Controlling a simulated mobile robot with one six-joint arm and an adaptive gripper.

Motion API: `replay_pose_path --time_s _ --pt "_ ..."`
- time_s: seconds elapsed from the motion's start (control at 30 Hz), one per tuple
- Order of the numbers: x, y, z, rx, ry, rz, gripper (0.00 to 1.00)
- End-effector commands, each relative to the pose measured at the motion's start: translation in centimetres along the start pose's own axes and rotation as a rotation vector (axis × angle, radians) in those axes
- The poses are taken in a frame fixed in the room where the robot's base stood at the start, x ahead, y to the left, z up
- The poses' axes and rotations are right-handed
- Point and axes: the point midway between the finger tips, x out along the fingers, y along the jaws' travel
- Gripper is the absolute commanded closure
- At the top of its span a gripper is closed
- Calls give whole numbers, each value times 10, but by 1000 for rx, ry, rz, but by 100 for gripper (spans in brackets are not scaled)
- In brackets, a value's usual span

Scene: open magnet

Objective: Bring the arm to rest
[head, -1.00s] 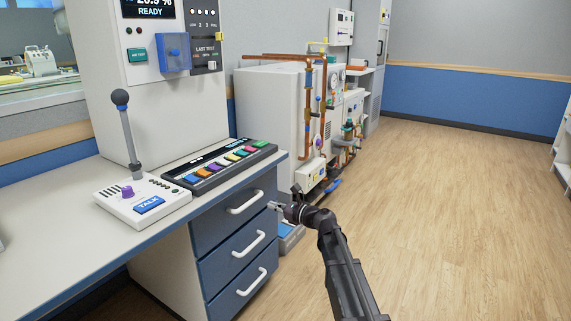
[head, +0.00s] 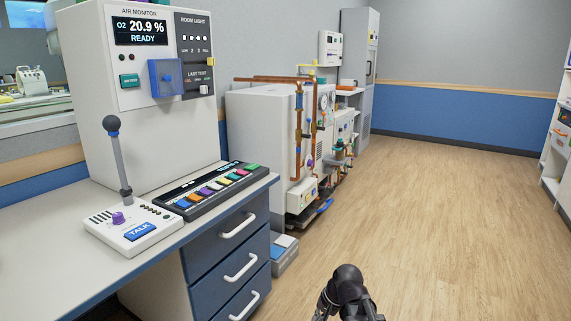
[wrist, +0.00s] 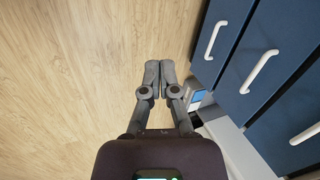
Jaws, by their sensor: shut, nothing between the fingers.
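My gripper (wrist: 159,76) shows in the wrist view with its two grey fingers together and nothing between them. It hangs over the wood floor, to the left of the blue drawers in that view. In the head view only a dark bent part of my arm shows at the bottom edge, right of the middle. The gripper's fingertips are not clear there.
A desk (head: 60,205) with blue drawers (head: 232,262) and white handles stands at the left. It carries a talk box (head: 140,229), a row of coloured keys (head: 213,188) and an air monitor (head: 140,100). Piped equipment (head: 262,145) stands behind. The floor (head: 440,230) at right is clear.

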Motion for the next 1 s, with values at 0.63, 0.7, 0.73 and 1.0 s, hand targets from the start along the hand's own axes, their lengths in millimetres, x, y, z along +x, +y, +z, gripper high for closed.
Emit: replay_pose_path --time_s 0.63,0.7,0.73,1.0 --pt "-41 92 43 -355 -76 380 100" --pt "-46 89 43 -354 -75 380 100" --pt "-48 88 43 -354 -75 379 100" --pt "-74 77 43 -353 -74 378 100"
